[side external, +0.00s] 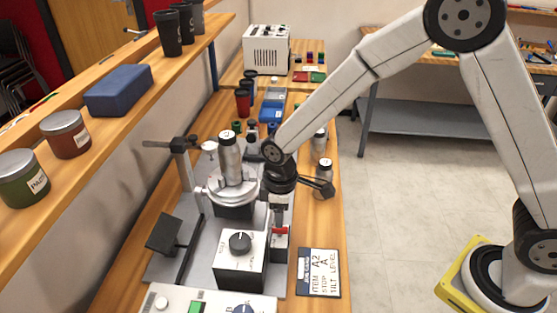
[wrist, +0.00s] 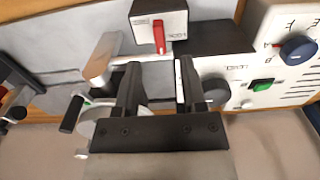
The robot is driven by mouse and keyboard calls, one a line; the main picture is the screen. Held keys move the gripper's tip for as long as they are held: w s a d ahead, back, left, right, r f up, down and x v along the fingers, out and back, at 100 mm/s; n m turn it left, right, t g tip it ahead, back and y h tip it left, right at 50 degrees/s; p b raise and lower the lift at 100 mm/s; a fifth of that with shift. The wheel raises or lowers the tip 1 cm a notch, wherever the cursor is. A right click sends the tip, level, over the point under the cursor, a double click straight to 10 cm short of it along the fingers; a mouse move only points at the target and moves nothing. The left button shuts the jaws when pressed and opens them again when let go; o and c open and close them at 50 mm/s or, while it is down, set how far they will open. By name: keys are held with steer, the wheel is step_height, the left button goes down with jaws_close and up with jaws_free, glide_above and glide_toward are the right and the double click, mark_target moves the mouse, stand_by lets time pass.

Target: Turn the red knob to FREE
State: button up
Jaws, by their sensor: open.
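The red knob (wrist: 159,37) is a narrow bar on the light face of a small dark block (wrist: 173,8). In the wrist view it stands nearly upright in the picture, with a partly readable LOCK label to its right. In the side view only a bit of red (side external: 279,231) shows below my gripper (side external: 277,205). In the wrist view my gripper (wrist: 157,66) is open and empty. Its two dark fingers point toward the knob, which appears just beyond the fingertips and between their lines. I see no contact.
A box with a dark round knob (side external: 240,242) stands left of the red knob. A metal cylinder (side external: 230,160) sits on the fixture behind. A black-ended handle (wrist: 71,114) lies left of my fingers. A panel (wrist: 262,72) with a blue knob is at right. A card (side external: 319,273) lies in front.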

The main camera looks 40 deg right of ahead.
mark_target(280, 232)
steer(key=shift+f, duration=2.4)
jaws_close()
